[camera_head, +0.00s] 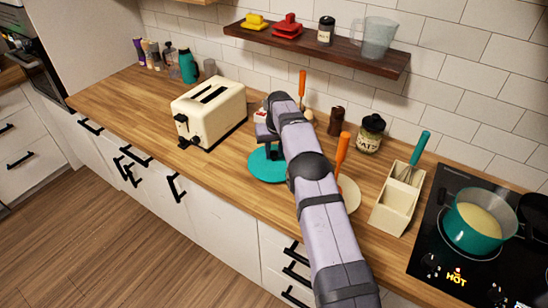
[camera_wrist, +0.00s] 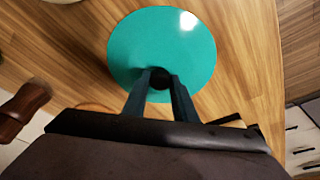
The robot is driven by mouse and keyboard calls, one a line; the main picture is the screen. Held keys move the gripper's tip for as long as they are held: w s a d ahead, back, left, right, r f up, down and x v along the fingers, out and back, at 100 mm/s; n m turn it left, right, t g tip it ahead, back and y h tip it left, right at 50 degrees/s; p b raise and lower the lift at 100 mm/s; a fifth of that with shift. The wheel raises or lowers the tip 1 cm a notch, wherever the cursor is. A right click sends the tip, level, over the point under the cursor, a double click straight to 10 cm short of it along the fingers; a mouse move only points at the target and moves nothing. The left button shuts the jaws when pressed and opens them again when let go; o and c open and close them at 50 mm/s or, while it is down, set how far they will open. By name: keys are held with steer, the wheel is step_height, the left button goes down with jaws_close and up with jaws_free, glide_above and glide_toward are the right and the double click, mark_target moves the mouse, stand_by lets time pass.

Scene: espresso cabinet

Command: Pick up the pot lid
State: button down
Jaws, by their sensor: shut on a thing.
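The pot lid (camera_head: 262,167) is a flat teal disc with a dark knob. In the head view it is over the wooden counter, in front of and right of the toaster, partly hidden by my arm. The wrist view shows most of the lid (camera_wrist: 150,45) from above. My gripper (camera_wrist: 160,82) is shut on the dark knob of the lid, one finger on each side. In the head view my gripper (camera_head: 268,142) is over the lid. I cannot tell whether the lid touches the counter.
A cream toaster (camera_head: 209,112) stands left of the lid. A wooden shelf (camera_head: 315,50) hangs above. The counter front left is clear.

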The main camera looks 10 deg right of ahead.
mark_target(274, 154)
step_height(274, 154, up, 7)
steer(key=shift+f, duration=0.1)
steer(key=shift+r+p, duration=0.8)
steer(key=shift+p, duration=0.1)
steer(key=shift+d+r, duration=0.1)
steer(key=shift+d, duration=0.05)
